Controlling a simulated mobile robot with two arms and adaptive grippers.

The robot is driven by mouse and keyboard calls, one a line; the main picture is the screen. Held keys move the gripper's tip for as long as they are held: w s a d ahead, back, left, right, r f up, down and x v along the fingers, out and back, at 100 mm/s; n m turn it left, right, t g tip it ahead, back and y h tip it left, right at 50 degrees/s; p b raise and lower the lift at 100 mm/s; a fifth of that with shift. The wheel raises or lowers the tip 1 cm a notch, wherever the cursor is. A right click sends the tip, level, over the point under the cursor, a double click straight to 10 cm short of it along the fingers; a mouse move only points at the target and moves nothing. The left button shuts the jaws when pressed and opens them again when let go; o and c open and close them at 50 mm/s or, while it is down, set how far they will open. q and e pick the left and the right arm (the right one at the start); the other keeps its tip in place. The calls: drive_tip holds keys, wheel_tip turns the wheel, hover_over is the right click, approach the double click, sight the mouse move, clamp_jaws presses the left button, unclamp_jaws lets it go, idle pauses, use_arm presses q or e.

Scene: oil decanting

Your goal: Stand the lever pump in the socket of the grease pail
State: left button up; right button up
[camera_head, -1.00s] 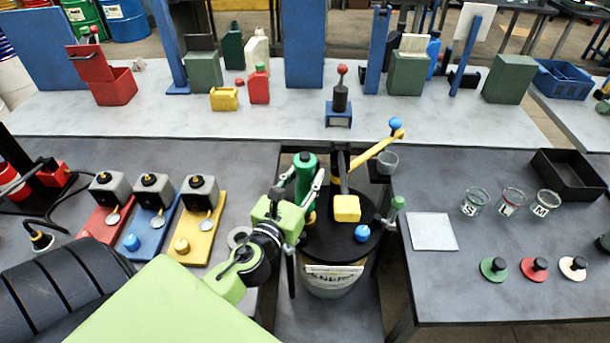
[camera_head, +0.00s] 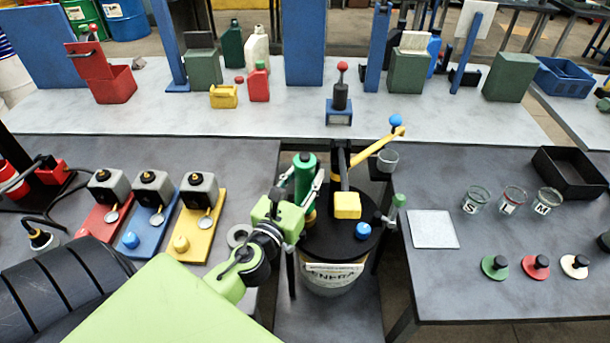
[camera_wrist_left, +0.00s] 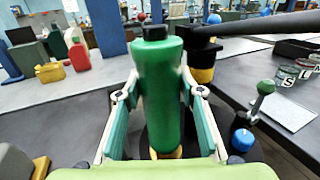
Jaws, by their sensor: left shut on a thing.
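The lever pump appears to be the green upright barrel with a black cap (camera_head: 304,174), also large in the left wrist view (camera_wrist_left: 158,95). My left gripper (camera_head: 296,207) is shut on this barrel, with one finger on each side. The grease pail (camera_head: 335,277), white with a printed label, stands in the gap between the tables under a round black lid (camera_head: 330,245). The barrel's yellow lower end is over the lid's left part. The socket is hidden, and I cannot tell whether the barrel sits in it. My right gripper is not in view.
Close right of the barrel are a black post with a yellow block (camera_head: 347,206) and a yellow bar with a blue ball (camera_head: 382,146). A green-knobbed lever (camera_head: 398,201) and a blue knob (camera_head: 363,230) are at the lid's right. Glass jars (camera_head: 512,201) stand on the right table.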

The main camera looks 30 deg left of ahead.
use_arm(q)
drive_tip(key=shift+f+b, duration=0.7)
drive_tip(key=shift+f, duration=0.1)
drive_tip(key=shift+r, duration=0.2)
drive_tip(key=shift+r+p, duration=0.9)
drive_tip(key=shift+p, duration=0.2)
idle(1.0)
drive_tip(key=shift+f+b, duration=0.65)
drive_tip(key=shift+f, duration=0.4)
drive_tip(key=o, duration=1.6)
drive_tip(key=shift+c, duration=0.2)
drive_tip(key=shift+f, duration=0.1)
